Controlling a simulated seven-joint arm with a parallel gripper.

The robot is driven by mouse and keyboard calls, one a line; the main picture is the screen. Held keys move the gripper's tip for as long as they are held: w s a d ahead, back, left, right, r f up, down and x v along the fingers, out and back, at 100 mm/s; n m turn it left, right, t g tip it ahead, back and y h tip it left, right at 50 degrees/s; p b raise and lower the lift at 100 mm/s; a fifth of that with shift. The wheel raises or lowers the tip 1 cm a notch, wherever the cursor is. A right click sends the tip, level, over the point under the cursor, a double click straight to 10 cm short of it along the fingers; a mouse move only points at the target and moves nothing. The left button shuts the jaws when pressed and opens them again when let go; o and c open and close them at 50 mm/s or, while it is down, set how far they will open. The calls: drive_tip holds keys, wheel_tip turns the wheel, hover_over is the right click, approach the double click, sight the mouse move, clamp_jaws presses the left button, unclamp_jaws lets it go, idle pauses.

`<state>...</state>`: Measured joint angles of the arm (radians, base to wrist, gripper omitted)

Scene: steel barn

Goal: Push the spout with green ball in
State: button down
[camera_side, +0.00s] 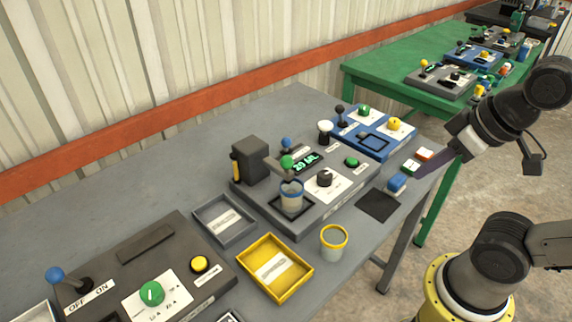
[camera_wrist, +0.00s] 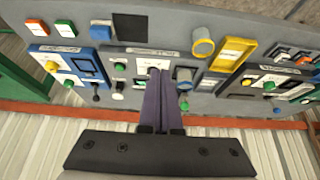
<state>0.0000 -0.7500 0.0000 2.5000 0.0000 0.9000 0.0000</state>
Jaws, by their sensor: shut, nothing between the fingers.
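The spout's green ball (camera_side: 287,162) sits on the grey dispenser (camera_side: 250,163), above a clear cup with a blue rim (camera_side: 291,188). In the wrist view a small green ball (camera_wrist: 184,106) shows just right of my fingers, and the blue-rimmed cup (camera_wrist: 184,74) lies beyond it.
The panel has a display (camera_side: 306,162), a black knob (camera_side: 324,178) and a green button (camera_side: 351,161). A blue-ball lever (camera_side: 286,142) stands behind. A yellow-rimmed cup (camera_side: 333,243) and a yellow tray (camera_side: 275,287) stand in front. A blue control box (camera_side: 375,145) is to the right.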

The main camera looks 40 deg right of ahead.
drive_tip(key=c, duration=1.4)
unclamp_jaws()
drive_tip(key=shift+o, duration=1.2)
drive_tip(key=shift+s+f, duration=0.15)
drive_tip(key=shift+s, duration=0.1)
drive_tip(key=o, duration=0.7)
drive_tip(key=d, duration=0.1)
drive_tip(key=d+r+n+g+h, duration=0.1)
drive_tip(key=d, duration=0.1)
drive_tip(key=d+n+g+h, duration=0.1)
drive_tip(key=shift+s+d+r, duration=0.2)
drive_tip(key=shift+s, duration=0.2)
drive_tip(key=shift+c, duration=0.2)
drive_tip(key=w+d+r+n+g+h, duration=0.2)
drive_tip(key=w+d+n+g+h, duration=0.1)
drive_tip(key=w+n+h, duration=0.1)
drive_tip(key=n+t+h, duration=0.3)
drive_tip(key=n+h, duration=0.6)
hover_over(285, 166)
drive_tip(key=s+d, duration=0.5)
drive_tip(key=d, duration=0.3)
drive_tip(key=f, duration=0.1)
drive_tip(key=a+f+n+t, duration=0.6)
drive_tip(key=a+f+n, duration=0.3)
drive_tip(key=a, duration=0.7)
drive_tip(key=w+d+f+m, duration=0.1)
drive_tip(key=w+d, duration=0.6)
drive_tip(key=d, duration=0.5)
drive_tip(key=shift+w, duration=0.25)
